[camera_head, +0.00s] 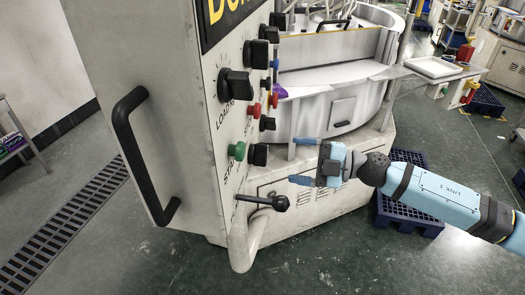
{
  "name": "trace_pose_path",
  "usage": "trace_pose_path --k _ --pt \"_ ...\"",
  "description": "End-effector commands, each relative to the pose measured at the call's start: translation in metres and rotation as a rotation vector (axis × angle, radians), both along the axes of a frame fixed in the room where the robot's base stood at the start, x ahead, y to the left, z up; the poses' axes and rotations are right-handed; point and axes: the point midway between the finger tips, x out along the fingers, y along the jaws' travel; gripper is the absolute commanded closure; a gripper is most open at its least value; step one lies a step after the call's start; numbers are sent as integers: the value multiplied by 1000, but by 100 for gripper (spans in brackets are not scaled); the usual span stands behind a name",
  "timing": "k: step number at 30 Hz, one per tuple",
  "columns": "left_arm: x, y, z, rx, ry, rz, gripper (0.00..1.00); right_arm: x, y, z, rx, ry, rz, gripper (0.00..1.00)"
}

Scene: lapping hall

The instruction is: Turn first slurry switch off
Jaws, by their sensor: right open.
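A white machine control panel (215,95) stands left of centre, seen at a steep angle. It carries black rotary knobs, including a large one (235,85) beside lettering that starts "LOAD", and others (256,54) nearer the top edge. I cannot read which knob is the first slurry switch or tell its setting. My right gripper (299,161) comes in from the right, its blue fingers spread and empty. It is to the right of the panel's lower part, apart from the knobs. My left gripper is not in view.
A green button (237,151), red buttons (254,110) and a black-knobbed lever (279,203) project from the panel. A black handle (140,150) sticks out at left. The round lapping machine (318,100) stands behind; blue pallets (408,213) lie on the floor under my arm.

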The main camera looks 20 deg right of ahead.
Motion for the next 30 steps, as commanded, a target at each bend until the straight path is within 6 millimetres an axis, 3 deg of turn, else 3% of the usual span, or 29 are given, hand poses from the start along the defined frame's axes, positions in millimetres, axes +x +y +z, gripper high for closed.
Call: trace_pose_path --k 3,10,15,25,30 --pt "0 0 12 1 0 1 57 14 25 5 3 -3 1 19" --pt "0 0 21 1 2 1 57 32 59 3 3 -1 -1 19" --pt "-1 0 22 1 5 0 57 39 72 1 2 0 -1 19" --pt "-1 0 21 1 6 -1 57 40 74 0 2 0 -2 19" --pt "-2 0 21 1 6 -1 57 40 74 0 2 0 -2 58"
